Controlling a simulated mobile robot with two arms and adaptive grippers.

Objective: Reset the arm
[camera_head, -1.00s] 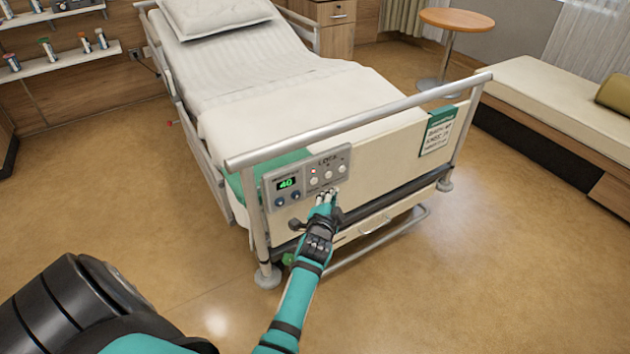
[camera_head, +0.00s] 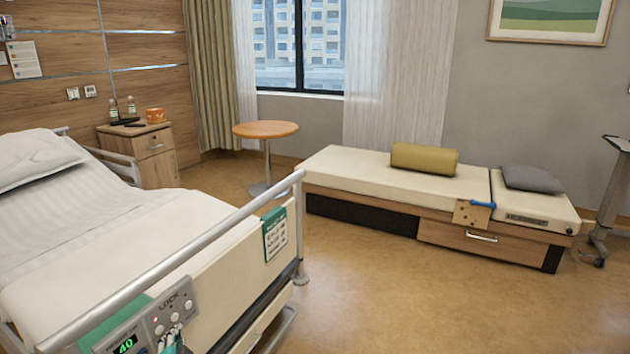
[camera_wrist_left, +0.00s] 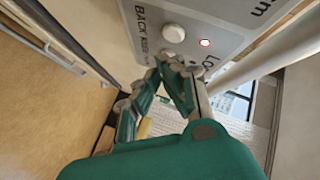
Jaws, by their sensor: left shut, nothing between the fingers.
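My left gripper (camera_head: 172,341) shows at the bottom left edge of the head view, its fingertips up against or just in front of the bed's control panel (camera_head: 157,322); I cannot tell whether they touch. In the left wrist view its teal-and-grey fingers (camera_wrist_left: 172,72) are shut and empty, just below the panel's edge. A green display (camera_head: 125,345) reads 40. My right gripper is out of view.
The bed's footboard rail (camera_head: 190,250) runs above the panel. A low bench (camera_head: 350,178) with a yellow bolster stands by the wall, a round table (camera_head: 266,129) behind the bed. Open floor (camera_head: 400,300) lies right of the bed.

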